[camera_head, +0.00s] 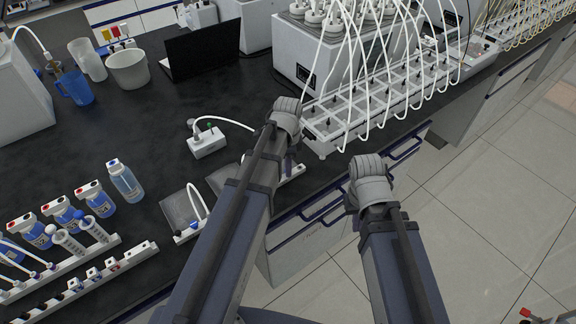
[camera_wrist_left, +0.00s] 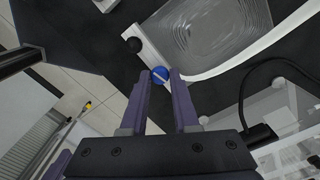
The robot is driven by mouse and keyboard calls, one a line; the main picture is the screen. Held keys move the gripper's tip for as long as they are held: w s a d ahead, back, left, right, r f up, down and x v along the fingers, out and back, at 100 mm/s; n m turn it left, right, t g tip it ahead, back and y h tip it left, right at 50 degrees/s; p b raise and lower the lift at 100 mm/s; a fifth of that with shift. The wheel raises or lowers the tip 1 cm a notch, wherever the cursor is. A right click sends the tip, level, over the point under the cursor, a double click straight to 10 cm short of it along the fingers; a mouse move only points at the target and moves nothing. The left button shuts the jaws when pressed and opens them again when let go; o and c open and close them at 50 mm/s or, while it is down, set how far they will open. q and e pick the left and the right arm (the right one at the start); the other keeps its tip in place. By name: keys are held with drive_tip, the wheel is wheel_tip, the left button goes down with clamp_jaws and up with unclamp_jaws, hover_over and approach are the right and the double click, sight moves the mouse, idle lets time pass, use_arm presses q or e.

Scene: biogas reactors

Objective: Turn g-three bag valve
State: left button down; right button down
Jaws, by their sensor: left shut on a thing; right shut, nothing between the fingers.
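In the left wrist view a blue valve knob (camera_wrist_left: 160,74) with a white stripe sits at the end of a white strip, beside a clear, wrinkled gas bag (camera_wrist_left: 212,28). My left gripper (camera_wrist_left: 161,80) has its two fingers closed on either side of this knob. In the head view my left arm hides the fingers and the knob; part of a white strip (camera_head: 294,173) shows beside the arm. Two more bags, a left one (camera_head: 181,207) and a middle one (camera_head: 222,179), lie flat on the bench. No bag label is legible. My right gripper's fingers are not visible.
A white box with a tube (camera_head: 206,143) stands behind the bags. A white multi-channel rack with tubes (camera_head: 347,120) fills the bench to the right. Blue-liquid bottles (camera_head: 126,183) stand at left. The bench's front edge and drawers lie under my arms.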

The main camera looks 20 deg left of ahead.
use_arm(q)
drive_tip(key=shift+m, duration=1.2)
drive_tip(key=c, duration=0.7)
unclamp_jaws()
drive_tip(key=shift+o, duration=0.2)
drive_tip(key=shift+r, duration=0.1)
wheel_tip(320, 180, up, 8)
drive_tip(key=p, duration=0.8)
drive_tip(key=shift+f, duration=0.2)
